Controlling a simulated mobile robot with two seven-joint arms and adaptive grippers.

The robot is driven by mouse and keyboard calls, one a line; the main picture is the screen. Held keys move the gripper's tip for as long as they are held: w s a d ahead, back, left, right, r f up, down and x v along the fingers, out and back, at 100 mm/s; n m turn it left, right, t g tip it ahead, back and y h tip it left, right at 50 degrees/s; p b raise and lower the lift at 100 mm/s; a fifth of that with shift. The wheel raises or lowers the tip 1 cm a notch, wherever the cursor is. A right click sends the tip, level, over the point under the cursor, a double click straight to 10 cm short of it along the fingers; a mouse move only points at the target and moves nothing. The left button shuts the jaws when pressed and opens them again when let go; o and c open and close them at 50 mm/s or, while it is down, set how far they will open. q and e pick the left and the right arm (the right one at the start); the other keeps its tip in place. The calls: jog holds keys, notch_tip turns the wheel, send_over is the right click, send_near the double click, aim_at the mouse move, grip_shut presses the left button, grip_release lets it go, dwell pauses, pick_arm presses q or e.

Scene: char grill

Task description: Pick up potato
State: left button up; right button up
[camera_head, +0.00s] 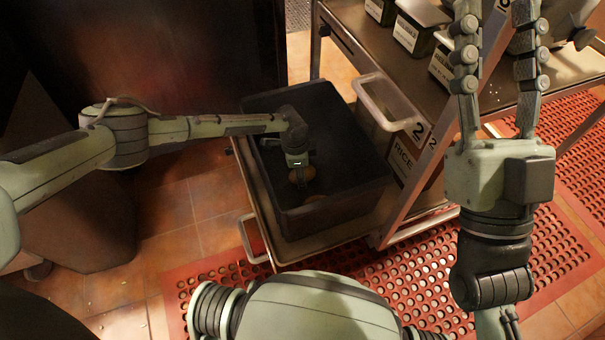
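A brown potato (301,176) is low inside a black bin (335,212), directly below and partly covered by my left gripper (299,166). A second brown shape (314,198), perhaps another potato, shows near it, toward the front of the bin. My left arm reaches in from the left and its gripper points down into the bin. Its fingers are small and dark here, so I cannot tell whether they are closed on the potato. My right gripper (498,75) is raised at the right, pointing up, with its two fingers wide apart and nothing between them.
The bin stands on the low shelf of a metal cart. A container labelled RICE (405,160) stands right of the bin. Labelled containers (411,34) sit on the upper shelf (375,40). A red perforated mat (400,270) covers part of the tiled floor.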

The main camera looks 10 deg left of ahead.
pick_arm(q)
jog(key=c, duration=0.9)
